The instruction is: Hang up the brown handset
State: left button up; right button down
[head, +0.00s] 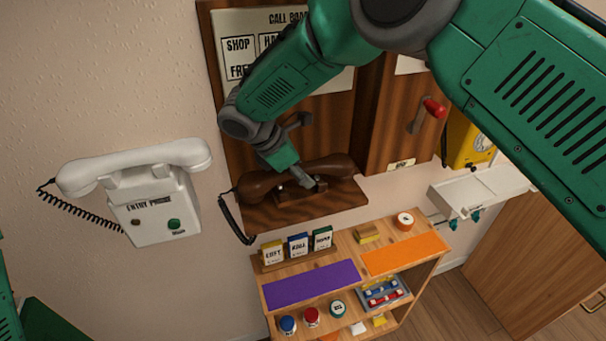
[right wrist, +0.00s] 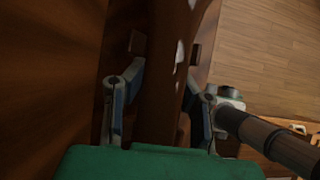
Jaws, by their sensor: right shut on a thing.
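The brown handset (head: 336,165) lies across the brown cradle (head: 292,196) on the wooden wall board's lower ledge (head: 262,216). My right gripper (head: 309,184) reaches down onto the handset's middle and is shut on it. In the right wrist view the handset (right wrist: 162,95) runs between the two fingers of the gripper (right wrist: 155,105). Whether the handset is fully seated in the cradle I cannot tell, as the gripper covers part of it. A black coiled cord (head: 232,222) hangs from its left end. Of my left arm only green parts show at the left edge; its gripper is out of view.
A white entry phone (head: 155,205) with its handset on top is on the wall at left. Below the board stands a shelf (head: 345,250) with cards, mats and jars. A yellow phone (head: 470,140) and a white ledge (head: 480,195) are at right.

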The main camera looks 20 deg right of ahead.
jog(key=shift+f+b, duration=0.45)
jog(key=shift+f, duration=0.45)
jog(key=c, duration=1.2)
grip_release()
jog(key=shift+a+r, duration=0.25)
jog(key=shift+r, duration=0.1)
jog(key=v, duration=0.6)
jog(key=shift+a+r, duration=0.25)
jog(key=shift+w+d, duration=0.1)
